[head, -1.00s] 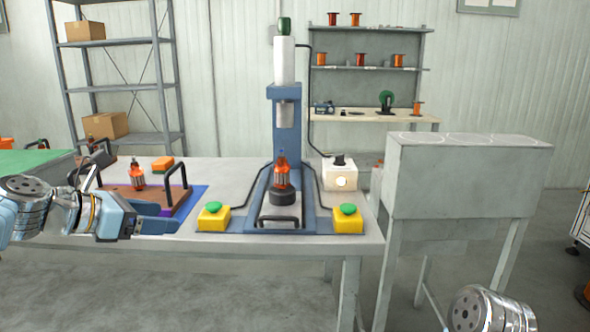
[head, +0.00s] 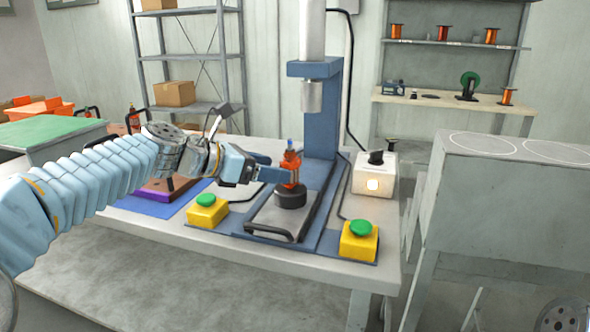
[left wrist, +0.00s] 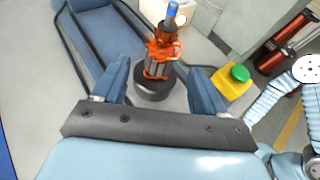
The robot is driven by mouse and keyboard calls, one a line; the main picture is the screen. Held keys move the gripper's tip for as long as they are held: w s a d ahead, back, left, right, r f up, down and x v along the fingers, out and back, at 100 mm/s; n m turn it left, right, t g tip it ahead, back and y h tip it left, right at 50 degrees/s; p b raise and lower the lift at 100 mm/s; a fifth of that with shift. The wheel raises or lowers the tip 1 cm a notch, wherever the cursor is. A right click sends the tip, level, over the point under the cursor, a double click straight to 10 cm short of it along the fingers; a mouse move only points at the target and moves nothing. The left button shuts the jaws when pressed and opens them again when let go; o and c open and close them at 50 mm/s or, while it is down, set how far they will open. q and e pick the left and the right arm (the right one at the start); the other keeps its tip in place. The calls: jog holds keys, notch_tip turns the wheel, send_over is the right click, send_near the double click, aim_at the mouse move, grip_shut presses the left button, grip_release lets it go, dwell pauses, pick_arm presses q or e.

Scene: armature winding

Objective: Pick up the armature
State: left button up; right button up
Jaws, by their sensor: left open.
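The armature (head: 290,166), with orange copper windings and a blue-tipped shaft, stands upright on a round black holder (head: 290,199) in the blue press (head: 322,120). My left gripper (head: 272,172) is open and reaches it from the left, with its fingertips close to the armature. In the left wrist view the armature (left wrist: 160,52) shows ahead between the two spread blue fingers (left wrist: 161,82), with gaps at both sides. I cannot tell whether the fingers reach fully around it. My right gripper is out of view.
The press ram (head: 311,95) hangs above the armature. Yellow boxes with green buttons stand at the left (head: 208,210) and right (head: 359,242) of the press. A white box with a lit button (head: 374,176) is behind right. A grey bench (head: 510,185) stands to the right.

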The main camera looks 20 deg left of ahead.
aim_at(297, 172)
pick_arm(q)
jog(key=x, duration=0.7)
jog(key=shift+w+d, duration=0.25)
jog(key=c, duration=1.2)
